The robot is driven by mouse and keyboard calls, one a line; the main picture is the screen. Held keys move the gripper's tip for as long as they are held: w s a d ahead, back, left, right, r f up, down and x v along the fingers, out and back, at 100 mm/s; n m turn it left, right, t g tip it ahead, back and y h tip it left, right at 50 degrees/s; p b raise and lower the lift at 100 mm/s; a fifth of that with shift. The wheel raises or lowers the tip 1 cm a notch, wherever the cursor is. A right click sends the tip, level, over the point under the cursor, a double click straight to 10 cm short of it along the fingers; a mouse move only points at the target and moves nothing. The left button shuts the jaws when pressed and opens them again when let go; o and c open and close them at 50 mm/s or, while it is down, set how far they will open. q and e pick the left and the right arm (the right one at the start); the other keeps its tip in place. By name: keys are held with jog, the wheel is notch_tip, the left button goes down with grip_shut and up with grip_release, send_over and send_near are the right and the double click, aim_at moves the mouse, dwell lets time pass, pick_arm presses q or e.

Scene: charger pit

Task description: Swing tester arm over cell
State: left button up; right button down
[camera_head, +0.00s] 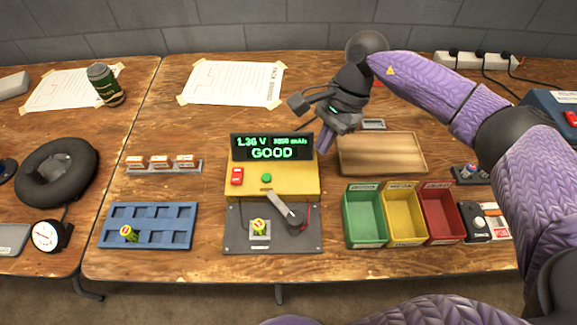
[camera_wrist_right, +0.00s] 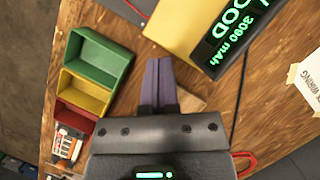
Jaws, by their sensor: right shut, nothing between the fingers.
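The tester (camera_head: 300,180) is a yellow box whose screen (camera_head: 271,147) reads 1.36 V and GOOD in green. On the grey plate (camera_head: 240,241) before it, a yellow-green cell (camera_head: 259,226) stands in a small holder. The pale tester arm (camera_head: 281,205) runs from a dark round pivot (camera_head: 295,219) up and left, its free end apart from the cell. My right gripper (camera_head: 324,143) is shut and empty, above the table just right of the screen. In the right wrist view its purple fingers (camera_wrist_right: 160,85) are together, beside the tester (camera_wrist_right: 190,25). My left gripper is out of view.
Green (camera_head: 364,220), yellow (camera_head: 404,217) and red (camera_head: 441,215) bins stand right of the tester. A wooden tray (camera_head: 384,155) lies behind them. A blue rack (camera_head: 174,218) holding one cell lies left. The wood between rack and tester is clear.

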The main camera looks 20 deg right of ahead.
aim_at(302, 190)
jog(key=b+x, duration=0.2)
jog(key=x, duration=0.8)
jog(key=shift+s+r, duration=0.1)
jog(key=a, duration=0.1)
jog(key=s+a, duration=0.1)
jog(key=a, duration=0.1)
jog(key=shift+s+a, duration=0.15)
jog(key=shift+a, duration=0.25)
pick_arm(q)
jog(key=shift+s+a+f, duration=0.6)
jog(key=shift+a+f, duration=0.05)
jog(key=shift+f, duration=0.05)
pick_arm(e)
jog(key=shift+s, duration=0.1)
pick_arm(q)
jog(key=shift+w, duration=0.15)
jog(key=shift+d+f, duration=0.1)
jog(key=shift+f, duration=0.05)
pick_arm(e)
jog(key=shift+a, duration=0.1)
